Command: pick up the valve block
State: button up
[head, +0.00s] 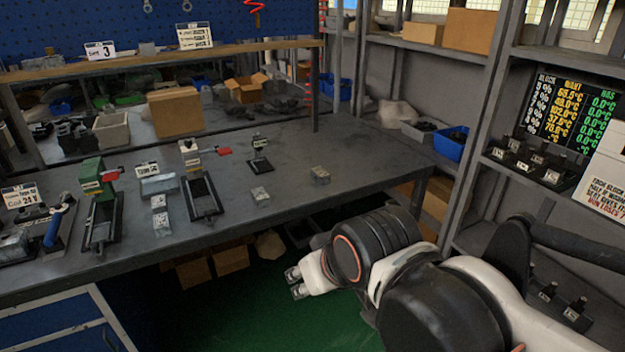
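Several small metallic blocks that look like valve blocks lie on the grey workbench (365,160). One silver block (260,196) lies alone near the middle of the bench, and a tan-topped block (320,175) lies to its right. Two more, an upper block (158,202) and a lower block (161,221), lie further left. I cannot tell which one the task means. My gripper (296,283) is in front of the bench edge, over the green floor, below and apart from the blocks. Its two fingertips show a gap with nothing visible between them.
A green vise-like fixture (92,180), a black tray fixture (203,196) and a small black stand (260,162) stand on the bench. Shelving with a temperature board (572,112) is at right. A blue bin (452,143) sits behind. The bench's right part is clear.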

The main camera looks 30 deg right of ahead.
aim_at(319, 174)
jog(key=i+l+z, duration=0.25)
jog(key=i+l, duration=0.4)
jog(key=i+l+z, duration=0.3)
jog(key=i+l, duration=0.4)
